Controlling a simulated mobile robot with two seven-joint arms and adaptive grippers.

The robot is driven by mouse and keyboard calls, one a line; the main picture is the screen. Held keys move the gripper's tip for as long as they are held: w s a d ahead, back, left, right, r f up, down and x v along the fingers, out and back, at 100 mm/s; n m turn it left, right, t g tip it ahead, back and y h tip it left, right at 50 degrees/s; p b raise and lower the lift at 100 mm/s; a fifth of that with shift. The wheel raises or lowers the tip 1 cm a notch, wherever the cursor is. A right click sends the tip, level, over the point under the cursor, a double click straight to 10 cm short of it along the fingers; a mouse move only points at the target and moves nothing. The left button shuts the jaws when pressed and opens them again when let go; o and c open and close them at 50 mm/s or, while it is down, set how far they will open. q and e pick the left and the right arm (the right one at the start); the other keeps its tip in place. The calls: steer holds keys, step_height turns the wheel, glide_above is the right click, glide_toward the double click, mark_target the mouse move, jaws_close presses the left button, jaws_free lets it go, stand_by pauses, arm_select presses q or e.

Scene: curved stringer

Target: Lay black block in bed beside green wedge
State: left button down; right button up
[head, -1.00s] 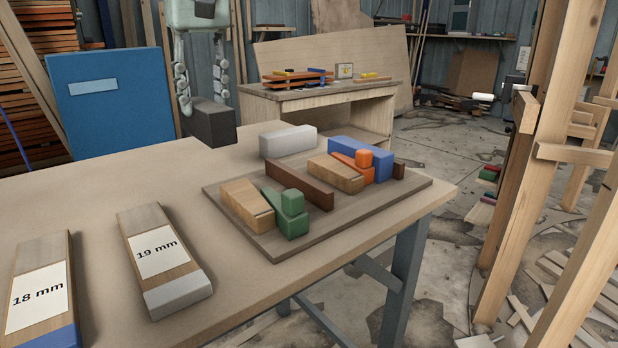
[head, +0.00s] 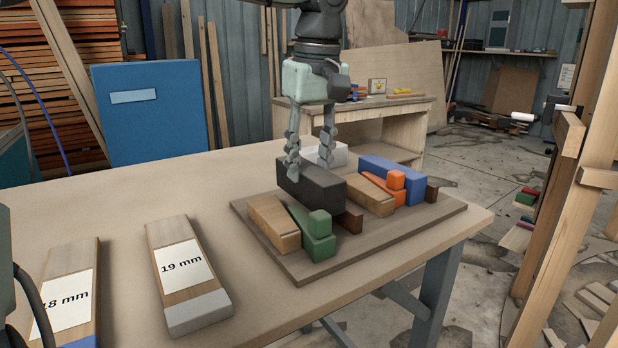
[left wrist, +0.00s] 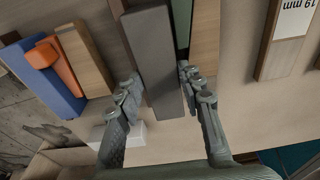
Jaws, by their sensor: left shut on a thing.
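The black block (head: 312,190) is held between the fingers of my left gripper (head: 310,158), lengthwise over the board (head: 268,255). It also shows in the left wrist view (left wrist: 158,65), between the fingertips (left wrist: 160,82). The green wedge (head: 305,230), with a small green block against it, lies just right of a tan wood block (head: 273,222). The black block is beside and behind the green wedge, and hides most of the dark brown bar (head: 350,219). I cannot tell whether it touches the board. My right gripper is not in view.
A tan block (head: 362,194), orange wedge (head: 378,188) and blue block (head: 405,180) sit on the board's right half. A pale grey block (head: 335,154) stands behind.

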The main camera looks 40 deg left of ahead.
mark_target(310, 169)
arm_select(q)
step_height(310, 169, down, 3)
steer(key=shift+r, duration=0.15)
steer(key=shift+f, duration=0.25)
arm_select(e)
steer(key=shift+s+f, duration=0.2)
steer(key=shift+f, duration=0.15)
arm_select(q)
steer(key=c, duration=1.4)
jaws_free()
steer(key=shift+f, duration=0.1)
steer(key=shift+c, duration=0.2)
steer(key=o, duration=0.5)
steer(key=shift+c, duration=0.2)
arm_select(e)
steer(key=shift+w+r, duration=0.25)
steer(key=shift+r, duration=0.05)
arm_select(q)
steer(key=r, duration=0.8)
steer(key=d+r, duration=0.1)
steer(key=r, duration=0.3)
steer(key=shift+s+d+p, duration=0.1)
steer(key=shift+s+p, duration=0.2)
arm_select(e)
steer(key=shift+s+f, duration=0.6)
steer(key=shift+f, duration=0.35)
